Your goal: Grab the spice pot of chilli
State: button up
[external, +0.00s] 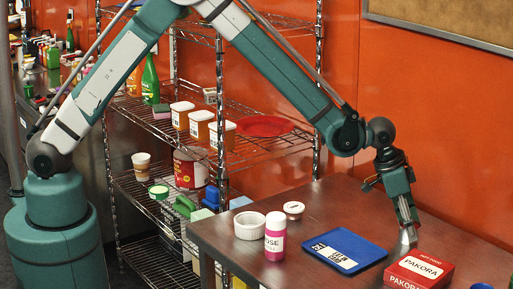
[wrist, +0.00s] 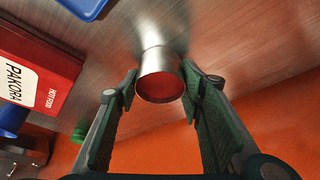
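A small shiny metal pot with a red top or contents, seemingly the chilli spice pot, stands on the dark table. It shows in the wrist view (wrist: 158,62) and in the external view (external: 405,239) below my fingers. My gripper (external: 405,215) points down at it, near the right part of the table. In the wrist view my gripper (wrist: 160,88) has one finger on each side of the pot's red end. A narrow gap shows at the left finger; the right finger is very close, and contact there is unclear. No label is readable on the pot.
A red pakora box (external: 420,272) stands close in front of the pot. A blue tray (external: 345,250) lies to its left. A pink bottle (external: 275,238), white ramekin (external: 249,226) and small round tin (external: 293,209) stand farther left. An orange wall (external: 440,130) rises behind.

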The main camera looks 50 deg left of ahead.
jog(key=shift+r, duration=0.1)
jog(key=shift+c, duration=0.7)
jog(key=shift+r, duration=4.9)
jog(key=shift+s, duration=0.15)
